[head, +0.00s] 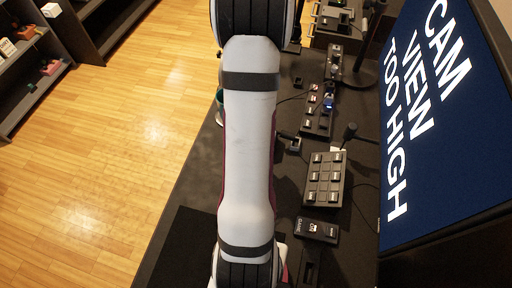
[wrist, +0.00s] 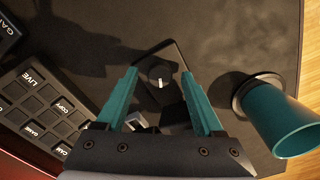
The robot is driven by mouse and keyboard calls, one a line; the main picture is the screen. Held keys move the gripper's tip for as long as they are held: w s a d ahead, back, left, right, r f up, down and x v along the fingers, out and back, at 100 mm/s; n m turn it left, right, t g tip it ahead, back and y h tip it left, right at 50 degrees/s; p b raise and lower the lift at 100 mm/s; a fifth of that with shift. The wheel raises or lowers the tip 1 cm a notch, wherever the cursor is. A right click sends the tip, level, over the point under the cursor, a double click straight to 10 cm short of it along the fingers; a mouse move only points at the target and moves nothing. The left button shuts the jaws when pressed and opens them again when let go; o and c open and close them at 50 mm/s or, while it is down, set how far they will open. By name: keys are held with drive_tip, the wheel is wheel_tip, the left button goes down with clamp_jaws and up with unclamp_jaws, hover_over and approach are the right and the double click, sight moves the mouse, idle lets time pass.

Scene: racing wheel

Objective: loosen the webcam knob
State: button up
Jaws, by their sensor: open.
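A round black knob (wrist: 160,73) with a white mark sits on a narrow dark base on the dark desk in the wrist view. I see no label on it, so I cannot tell for sure that it is the webcam knob. My gripper (wrist: 159,72) is open, with its two teal fingers apart. In the picture the knob lies between the fingertips, and I see no contact. How high the fingertips are above it is unclear. In the head view my arm hides the gripper and the knob.
A teal cup (wrist: 280,118) stands close to the right finger. A button pad (wrist: 38,105) with labelled keys lies at the left. In the head view a screen (head: 440,110) reads "CAM VIEW TOO HIGH". Another button box (head: 325,180) and a small labelled box (head: 317,230) lie on the desk.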

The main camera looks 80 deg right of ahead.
drive_tip(key=shift+f, duration=0.2)
clamp_jaws()
drive_tip(key=n, duration=0.3)
idle(0.3)
unclamp_jaws()
